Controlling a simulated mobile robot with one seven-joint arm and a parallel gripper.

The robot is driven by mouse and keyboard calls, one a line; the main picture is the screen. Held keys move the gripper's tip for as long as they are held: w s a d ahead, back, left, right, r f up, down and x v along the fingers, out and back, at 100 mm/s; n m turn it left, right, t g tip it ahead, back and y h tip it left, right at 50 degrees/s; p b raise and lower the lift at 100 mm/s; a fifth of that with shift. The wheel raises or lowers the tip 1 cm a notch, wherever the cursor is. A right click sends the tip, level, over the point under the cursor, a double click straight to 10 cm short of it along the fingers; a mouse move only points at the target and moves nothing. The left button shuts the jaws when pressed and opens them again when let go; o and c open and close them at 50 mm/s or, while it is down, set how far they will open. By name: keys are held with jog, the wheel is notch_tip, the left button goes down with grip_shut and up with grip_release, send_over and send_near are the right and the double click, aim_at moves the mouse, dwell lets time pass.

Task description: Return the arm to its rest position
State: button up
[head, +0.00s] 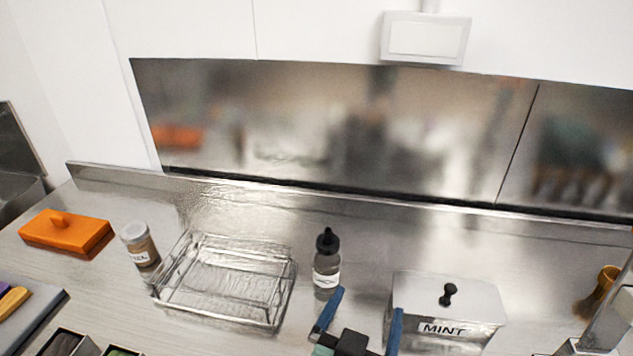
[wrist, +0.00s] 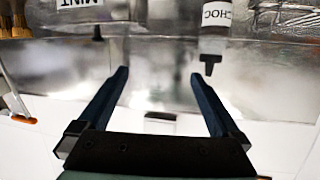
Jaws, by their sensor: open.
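My gripper (head: 362,318) is at the bottom of the head view, its two blue fingers spread apart with nothing between them. It is in front of the dropper bottle and left of the metal box marked MINT (head: 447,308). In the wrist view my gripper (wrist: 160,80) also shows open and empty, with the fingers pointing toward the steel wall. The dark-capped bottle (head: 326,262) stands upright on the counter, close behind the left finger in the picture. It shows inverted in the wrist view with a CHOC label (wrist: 217,15).
A wire basket (head: 278,310) stands left of the bottle. Farther left are a labelled jar (head: 140,245) and an orange lidded block (head: 67,232). An amber-topped item (head: 608,278) is at the right edge. The steel counter (head: 370,235) is clear behind the bottle and box.

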jog(key=w+a+r+n+t+y, duration=0.1)
jog(key=w+a+r+t, duration=0.15)
jog(key=r, duration=0.95)
jog(key=w+a+r+n+t+y, duration=0.1)
jog(key=r+t, duration=0.3)
jog(key=r, duration=0.8)
jog(key=s+a+r+n+t+y, duration=0.1)
jog(key=s+r, duration=0.4)
jog(key=r, duration=0.6)
jog(key=s+a+r+n+t+y, duration=0.2)
jog(key=r+t, duration=0.4)
jog(key=r, duration=0.5)
jog(key=s+a, duration=0.1)
jog(key=s, duration=0.1)
jog(key=shift+s+y, duration=0.3)
jog(key=shift+s, duration=0.1)
